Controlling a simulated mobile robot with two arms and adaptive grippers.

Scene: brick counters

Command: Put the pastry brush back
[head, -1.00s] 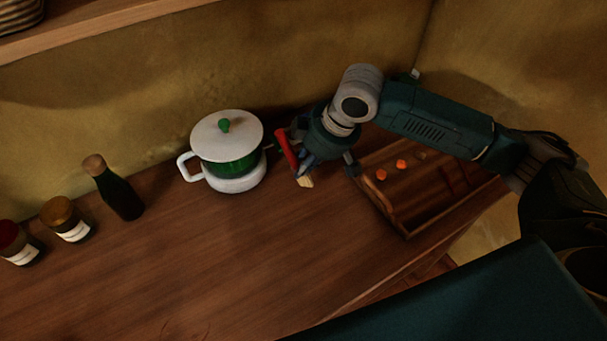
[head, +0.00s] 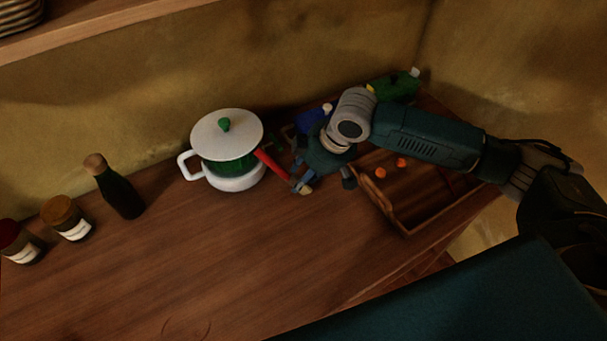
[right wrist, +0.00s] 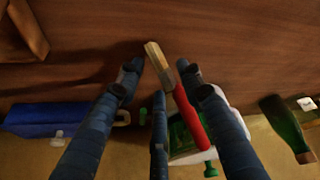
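The pastry brush, with a red handle (head: 273,165) and pale bristles (head: 305,190), is at my right gripper (head: 322,184), beside the pot. In the right wrist view, its red handle (right wrist: 190,108) and bristle end lie among the blue fingers of my right gripper (right wrist: 160,75). The fingertips look apart; I cannot tell whether they press on the brush. The handle points toward the white and green pot (head: 228,175), and I cannot tell whether they touch. My left gripper is not in view.
A wooden tray (head: 405,231) with small orange pieces (head: 380,172) is right of the gripper. A blue object (head: 312,118) and a green one (head: 397,88) stand behind my arm. A dark bottle (head: 122,195) and two jars (head: 65,219) are at left. The front counter is clear.

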